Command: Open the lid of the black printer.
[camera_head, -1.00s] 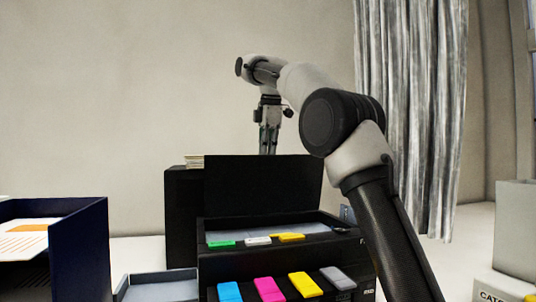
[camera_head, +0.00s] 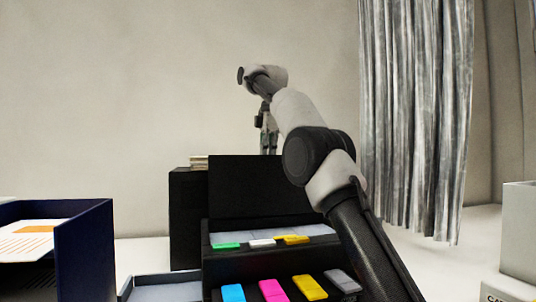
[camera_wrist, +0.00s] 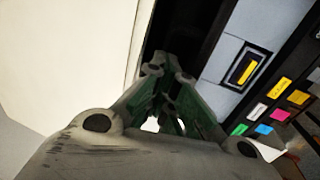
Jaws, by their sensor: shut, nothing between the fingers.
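The black printer (camera_head: 240,262) stands on the table in the head view. Its lid (camera_head: 245,185) is raised nearly upright at the back, with the lighter interior showing in front of it. My gripper (camera_head: 268,151) points down behind the lid's top edge, and its tips are partly hidden by it. In the wrist view my gripper (camera_wrist: 168,64) is shut and empty. The dark lid (camera_wrist: 197,28) lies beside its tips there, and the open printer interior (camera_wrist: 234,55) shows to the right. I cannot tell whether the fingers touch the lid.
A dark box (camera_head: 187,220) stands behind the printer at left. A navy tray (camera_head: 85,250) holding papers stands at far left. Coloured blocks lie along the printer's front, including a magenta one (camera_head: 273,290). A pale box (camera_head: 520,235) is at right. Curtains (camera_head: 415,120) hang behind.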

